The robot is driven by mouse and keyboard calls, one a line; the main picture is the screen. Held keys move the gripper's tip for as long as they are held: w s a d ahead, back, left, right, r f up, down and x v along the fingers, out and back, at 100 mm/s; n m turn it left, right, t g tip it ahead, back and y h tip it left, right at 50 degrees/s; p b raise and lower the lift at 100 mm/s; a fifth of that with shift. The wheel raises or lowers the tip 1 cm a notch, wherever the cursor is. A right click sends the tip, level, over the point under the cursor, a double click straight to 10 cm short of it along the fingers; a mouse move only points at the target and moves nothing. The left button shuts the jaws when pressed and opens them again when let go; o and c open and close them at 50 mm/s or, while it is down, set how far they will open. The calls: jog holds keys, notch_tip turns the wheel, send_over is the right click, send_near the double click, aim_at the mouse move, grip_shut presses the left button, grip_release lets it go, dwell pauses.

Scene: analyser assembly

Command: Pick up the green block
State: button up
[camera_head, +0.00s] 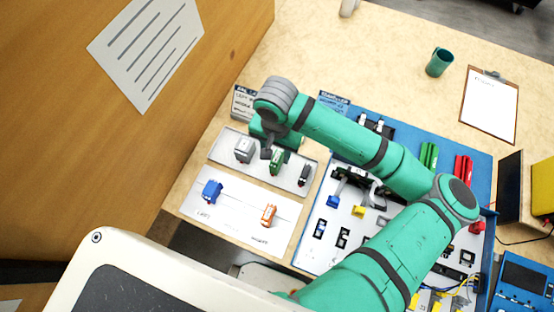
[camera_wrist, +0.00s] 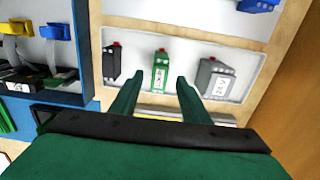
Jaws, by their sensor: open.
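The green block (camera_head: 279,160) stands on a light tray (camera_head: 227,159), between a grey block and a dark block. In the wrist view the green block (camera_wrist: 160,72) has a white label and a red spot on top. My gripper (camera_wrist: 158,82) is open, with its two green fingers apart and nothing visibly held between them. The green block appears ahead of the gap between the fingertips; I cannot tell how far away. In the head view my gripper (camera_head: 268,150) is partly hidden by my arm and hangs over the tray near the green block.
A grey block (camera_head: 243,149) and a dark block (camera_head: 304,175) flank the green one. A white sheet with a blue block (camera_head: 211,191) and an orange block (camera_head: 268,214) lies in front. The blue-edged board (camera_head: 309,255) with several parts is on the right. A wooden panel (camera_head: 50,150) rises at left.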

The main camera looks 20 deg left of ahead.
aim_at(277, 157)
notch_tip(277, 157, down, 5)
jog(key=shift+d+r, duration=0.1)
dwell(0.3)
grip_shut()
